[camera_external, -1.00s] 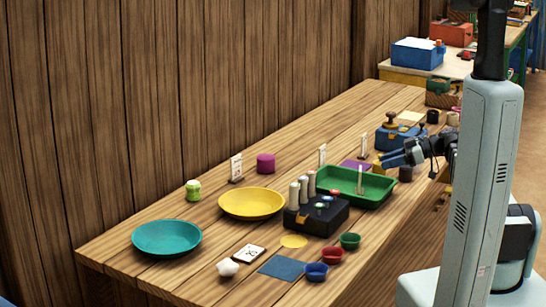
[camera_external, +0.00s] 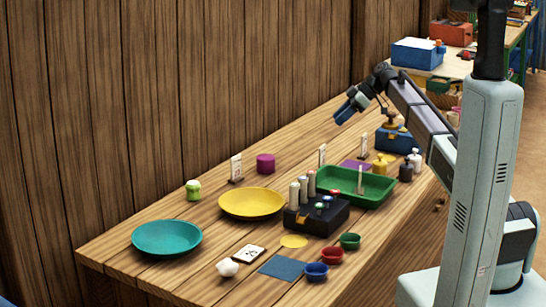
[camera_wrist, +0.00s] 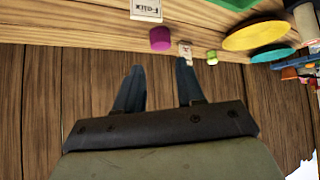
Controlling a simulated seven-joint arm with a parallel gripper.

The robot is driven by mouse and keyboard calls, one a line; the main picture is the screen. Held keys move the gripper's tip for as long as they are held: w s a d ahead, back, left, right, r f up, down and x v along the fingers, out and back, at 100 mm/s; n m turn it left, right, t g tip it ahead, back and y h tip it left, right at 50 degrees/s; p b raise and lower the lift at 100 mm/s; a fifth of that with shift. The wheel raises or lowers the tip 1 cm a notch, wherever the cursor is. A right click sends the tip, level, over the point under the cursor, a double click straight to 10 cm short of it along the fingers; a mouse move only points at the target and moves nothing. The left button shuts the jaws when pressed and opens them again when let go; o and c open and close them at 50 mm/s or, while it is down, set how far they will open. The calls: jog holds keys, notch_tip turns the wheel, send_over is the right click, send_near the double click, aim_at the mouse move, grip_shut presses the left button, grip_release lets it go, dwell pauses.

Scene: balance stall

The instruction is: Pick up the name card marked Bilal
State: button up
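Three small white name cards stand upright on the table: one (camera_external: 236,168) beside the purple cylinder, one (camera_external: 322,155) behind the green tray, one (camera_external: 365,145) near the blue box. In the wrist view the middle card (camera_wrist: 146,10) reads Felix. The card by the purple cylinder also shows there (camera_wrist: 185,48), its writing too small to read. The far card's writing is unreadable, so I cannot tell which is marked Bilal. My gripper (camera_external: 343,114) is raised above the table's back, near the wall. Its fingers (camera_wrist: 159,67) are apart with nothing between them.
The purple cylinder (camera_external: 265,163) and a green-white object (camera_external: 193,190) flank the near card. The green tray (camera_external: 375,190), black box (camera_external: 316,217), yellow plate (camera_external: 233,203) and teal plate (camera_external: 155,239) occupy the table. The plank wall (camera_external: 220,80) bounds the back.

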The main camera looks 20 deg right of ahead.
jog(key=w+d+m+h, duration=0.4)
jog(key=w+d+m, duration=0.25)
jog(key=w, duration=0.35)
jog(key=m+g+h, duration=0.3)
jog(key=m+h, duration=0.1)
jog(key=m, duration=1.3)
send_over(364, 141)
jog(key=w, duration=0.1)
jog(key=f, duration=1.4)
jog(key=shift+w+d, duration=0.15)
jog(key=shift+d, duration=0.1)
jog(key=shift+r, duration=0.1)
grip_shut()
